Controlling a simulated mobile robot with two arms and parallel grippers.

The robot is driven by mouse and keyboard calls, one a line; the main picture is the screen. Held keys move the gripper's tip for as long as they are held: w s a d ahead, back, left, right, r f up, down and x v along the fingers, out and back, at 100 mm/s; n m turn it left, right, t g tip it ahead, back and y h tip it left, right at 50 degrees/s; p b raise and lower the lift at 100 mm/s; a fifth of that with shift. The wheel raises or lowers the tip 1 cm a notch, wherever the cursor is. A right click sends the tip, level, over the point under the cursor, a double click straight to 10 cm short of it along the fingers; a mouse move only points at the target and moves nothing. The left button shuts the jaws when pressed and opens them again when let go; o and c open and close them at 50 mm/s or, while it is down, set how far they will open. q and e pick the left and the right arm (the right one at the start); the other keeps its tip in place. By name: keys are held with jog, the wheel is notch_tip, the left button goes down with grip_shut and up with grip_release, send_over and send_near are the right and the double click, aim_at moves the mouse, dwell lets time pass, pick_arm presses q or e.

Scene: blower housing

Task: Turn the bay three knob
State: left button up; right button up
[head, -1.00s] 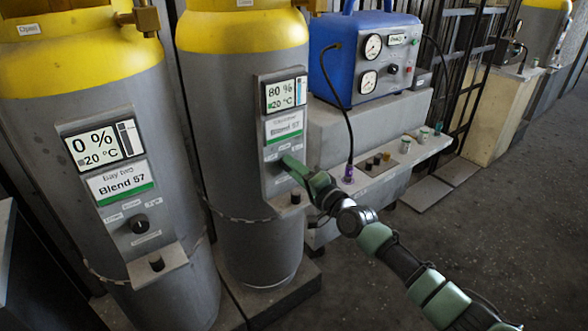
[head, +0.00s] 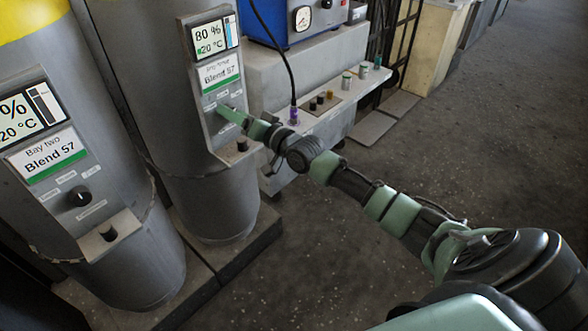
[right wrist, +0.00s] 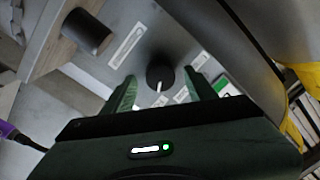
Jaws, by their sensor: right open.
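The bay three panel (head: 209,60) is on the second cylinder in the head view, with a display reading 80 % and 20 °C and a "Blend 57" label. Its black knob (right wrist: 160,76), with a white pointer line, shows in the right wrist view. My right gripper (head: 222,110) reaches the panel below the label and covers the knob in the head view. In the right wrist view the right gripper (right wrist: 161,98) is open, with one green finger on each side of the knob. I cannot tell whether the fingers touch it. My left gripper is not in view.
A black peg on a small ledge (right wrist: 87,31) sticks out beside the knob. The bay two panel (head: 60,160) with its own knob (head: 79,196) is on the left cylinder. A blue gauge unit (head: 290,20) stands behind. The floor at right is clear.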

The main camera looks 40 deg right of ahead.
jog(key=n+b, duration=0.1)
jog(key=n, duration=0.2)
jog(key=n+b, duration=0.1)
jog(key=shift+f+n+b, duration=0.3)
jog(key=shift+n, duration=0.1)
jog(key=shift+s+r+n, duration=0.25)
jog(key=shift+n, duration=0.45)
jog(key=p+v, duration=0.1)
jog(key=v, duration=0.7)
jog(key=s+d+f+m+g+h+p, duration=0.1)
jog(key=d+f+m+g+h+p, duration=0.3)
jog(key=f, duration=1.2)
pick_arm(q)
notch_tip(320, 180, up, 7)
jog(key=p, duration=0.5)
pick_arm(e)
jog(key=s+f+n+g, duration=0.1)
jog(key=s+f, duration=0.4)
jog(key=f, duration=0.2)
jog(key=s+d+f+n+g+h, duration=0.1)
jog(key=s+f+g, duration=0.1)
jog(key=s+f, duration=0.3)
jog(key=shift+s+d+f, duration=0.25)
jog(key=shift+d+f, duration=0.05)
jog(key=shift+f, duration=1.1)
